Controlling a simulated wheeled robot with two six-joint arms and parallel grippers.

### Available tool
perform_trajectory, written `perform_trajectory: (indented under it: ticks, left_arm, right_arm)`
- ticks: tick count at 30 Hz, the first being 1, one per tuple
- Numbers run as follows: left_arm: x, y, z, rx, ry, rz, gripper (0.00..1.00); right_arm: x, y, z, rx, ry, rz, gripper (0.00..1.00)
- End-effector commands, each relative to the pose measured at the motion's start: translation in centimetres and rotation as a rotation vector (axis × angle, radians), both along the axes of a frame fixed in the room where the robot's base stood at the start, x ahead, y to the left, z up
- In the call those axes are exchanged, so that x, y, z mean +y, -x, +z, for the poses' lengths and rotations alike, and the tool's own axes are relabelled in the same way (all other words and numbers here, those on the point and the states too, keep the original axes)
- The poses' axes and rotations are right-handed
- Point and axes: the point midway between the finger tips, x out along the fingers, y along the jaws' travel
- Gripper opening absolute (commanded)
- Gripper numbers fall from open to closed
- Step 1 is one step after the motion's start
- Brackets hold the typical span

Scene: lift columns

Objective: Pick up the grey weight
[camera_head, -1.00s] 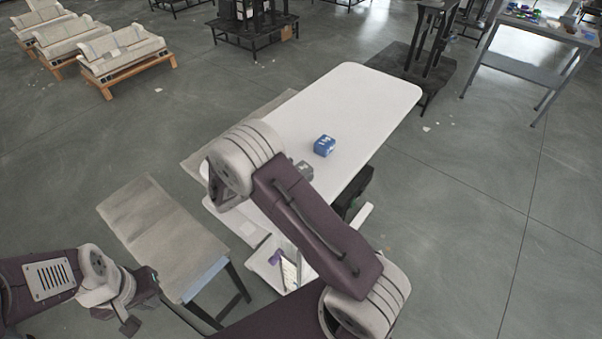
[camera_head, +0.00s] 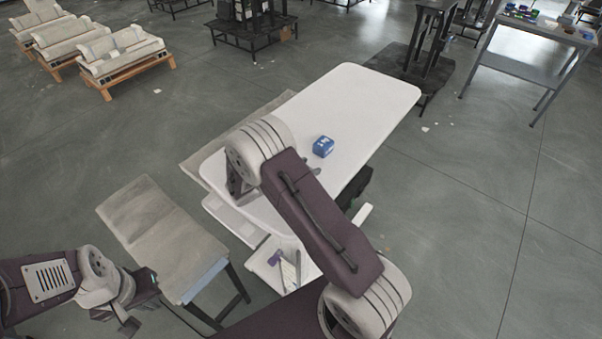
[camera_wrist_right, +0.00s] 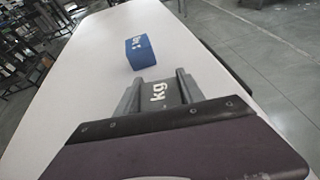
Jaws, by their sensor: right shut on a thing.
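The grey weight (camera_wrist_right: 160,94) with white "kg" lettering is between the two fingers of my right gripper (camera_wrist_right: 158,90) in the right wrist view. The fingers are shut on it, one on each side. How far it is above the table, if at all, I cannot tell.
A blue weight (camera_head: 323,146) stands on the white table (camera_head: 370,95), just beyond the grey one in the right wrist view (camera_wrist_right: 140,52). The table's far end is clear. A grey padded bench (camera_head: 160,230) stands left of the table.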

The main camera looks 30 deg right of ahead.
Motion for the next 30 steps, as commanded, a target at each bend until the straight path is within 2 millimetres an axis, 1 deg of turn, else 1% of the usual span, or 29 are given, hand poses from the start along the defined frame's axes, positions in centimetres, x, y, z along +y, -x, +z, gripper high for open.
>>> perform_trajectory:
  ticks: [5,8,18,20,26,30]
  left_arm:
    - [0.0,0.0,0.0,0.0,0.0,0.0,0.0]
    - [0.0,0.0,0.1,0.0,0.0,0.0,0.0]
    - [0.0,0.0,0.4,0.0,0.0,0.0,0.0]
    - [0.0,0.0,0.4,0.0,0.0,0.0,0.0]
    - [0.0,0.0,0.5,0.0,0.0,0.0,0.0]
    - [0.0,0.0,0.7,0.0,0.0,0.0,0.0]
  right_arm:
    - [0.0,0.0,0.2,-0.002,0.002,0.001,0.0]
    - [0.0,0.0,0.8,-0.003,0.001,0.0,0.0]
    - [0.0,-0.1,4.4,-0.005,0.001,0.0,0.0]
    - [0.8,0.2,4.7,-0.003,0.0,0.002,0.0]
    - [3.5,1.2,6.4,-0.005,0.001,0.005,0.0]
    - [6.0,2.3,8.0,-0.005,0.001,0.005,0.0]
